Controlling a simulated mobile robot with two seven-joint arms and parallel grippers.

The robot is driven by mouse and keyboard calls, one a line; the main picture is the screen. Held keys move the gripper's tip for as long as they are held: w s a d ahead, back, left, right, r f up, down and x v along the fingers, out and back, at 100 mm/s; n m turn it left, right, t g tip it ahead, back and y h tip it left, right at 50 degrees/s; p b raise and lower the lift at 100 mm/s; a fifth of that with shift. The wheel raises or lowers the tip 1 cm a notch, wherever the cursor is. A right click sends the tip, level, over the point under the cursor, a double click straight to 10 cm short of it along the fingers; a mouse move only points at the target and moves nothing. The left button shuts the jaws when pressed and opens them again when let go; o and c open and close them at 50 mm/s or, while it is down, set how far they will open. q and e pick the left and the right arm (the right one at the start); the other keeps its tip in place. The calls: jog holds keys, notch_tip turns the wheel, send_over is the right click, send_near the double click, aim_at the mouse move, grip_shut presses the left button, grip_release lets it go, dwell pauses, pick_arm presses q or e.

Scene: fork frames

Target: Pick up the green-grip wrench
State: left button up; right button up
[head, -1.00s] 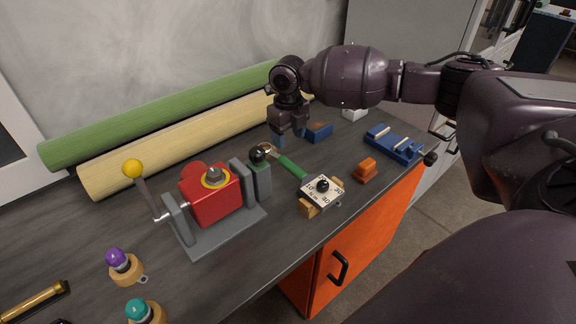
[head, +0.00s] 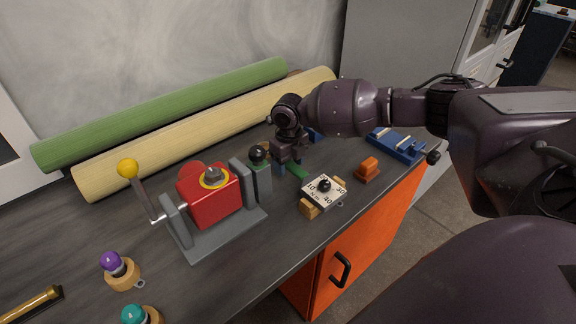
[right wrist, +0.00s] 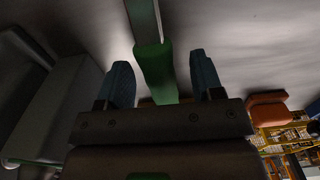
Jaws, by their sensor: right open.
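The green-grip wrench (head: 298,172) lies on the workbench between the red-and-grey crank device and the dial block. In the head view only part of its green grip shows; my right gripper (head: 284,166) hides the rest. In the right wrist view the green grip (right wrist: 155,70) runs between the two blue-grey fingers of my right gripper (right wrist: 163,82), with a grey metal shank beyond it. The fingers are apart, one on each side, with gaps to the grip. Whether they reach down to its height I cannot tell. My left gripper is not in view.
The crank device (head: 212,200) with a black-knobbed post stands close left of my right gripper. The dial block (head: 323,190) is near on the right, with an orange block (head: 367,169) and blue vise (head: 396,145) beyond. Two rolls (head: 170,115) lie behind.

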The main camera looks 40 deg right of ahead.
jog(key=shift+r, duration=0.1)
jog(key=shift+c, duration=0.7)
jog(key=c, duration=0.5)
grip_shut()
jog(key=shift+r, duration=0.1)
notch_tip(320, 180, up, 8)
jog(key=shift+r+p, duration=0.25)
jog(key=shift+p, duration=0.35)
jog(key=shift+r, duration=0.75)
